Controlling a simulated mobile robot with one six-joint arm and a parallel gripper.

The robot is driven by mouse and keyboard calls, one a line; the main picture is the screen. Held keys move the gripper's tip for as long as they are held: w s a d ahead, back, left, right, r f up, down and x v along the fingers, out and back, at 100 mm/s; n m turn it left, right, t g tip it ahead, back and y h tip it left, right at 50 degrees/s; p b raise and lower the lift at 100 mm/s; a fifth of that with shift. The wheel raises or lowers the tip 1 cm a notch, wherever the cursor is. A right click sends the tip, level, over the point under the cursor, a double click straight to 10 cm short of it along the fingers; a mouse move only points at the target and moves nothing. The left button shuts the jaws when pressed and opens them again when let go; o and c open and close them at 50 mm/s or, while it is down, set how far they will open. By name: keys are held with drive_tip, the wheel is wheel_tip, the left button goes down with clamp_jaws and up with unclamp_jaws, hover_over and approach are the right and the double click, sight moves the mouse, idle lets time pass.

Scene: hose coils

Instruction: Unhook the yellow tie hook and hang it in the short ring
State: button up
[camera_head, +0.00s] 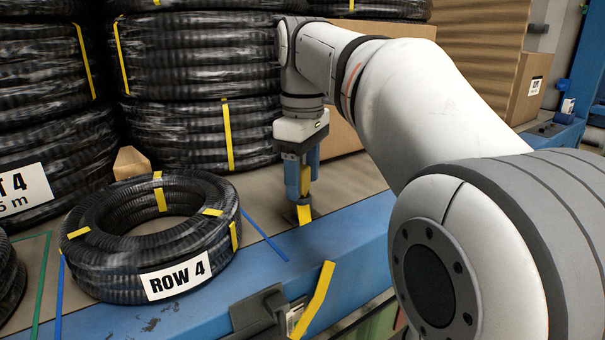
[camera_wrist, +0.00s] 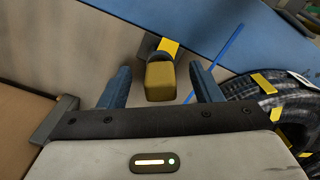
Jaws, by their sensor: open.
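A yellow tie hook (camera_head: 305,182) stands upright by the inner edge of the blue beam. My gripper (camera_head: 299,192) points down over it with its blue fingers on either side. In the wrist view, the hook's blunt yellow end (camera_wrist: 160,82) lies between the open fingers of my gripper (camera_wrist: 163,88), with a gap on both sides. A yellow tab (camera_wrist: 169,46) shows beyond it on a small dark plate. A second yellow strip (camera_head: 315,298) leans up from a dark grey fixture (camera_head: 258,312) on the front of the beam. I cannot make out which part is the short ring.
A black hose coil labelled ROW 4 (camera_head: 178,279) lies left of my gripper, its edge also in the wrist view (camera_wrist: 262,118). Tall coil stacks (camera_head: 200,130) and cardboard boxes (camera_head: 345,150) stand behind. A thin blue strip (camera_head: 264,235) lies between coil and gripper.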

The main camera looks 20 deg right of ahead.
drive_tip(key=shift+r, duration=0.2)
drive_tip(key=shift+r+p, duration=1.9)
drive_tip(key=shift+p, duration=0.1)
drive_tip(key=shift+r, duration=0.15)
wheel_tip(320, 180, up, 8)
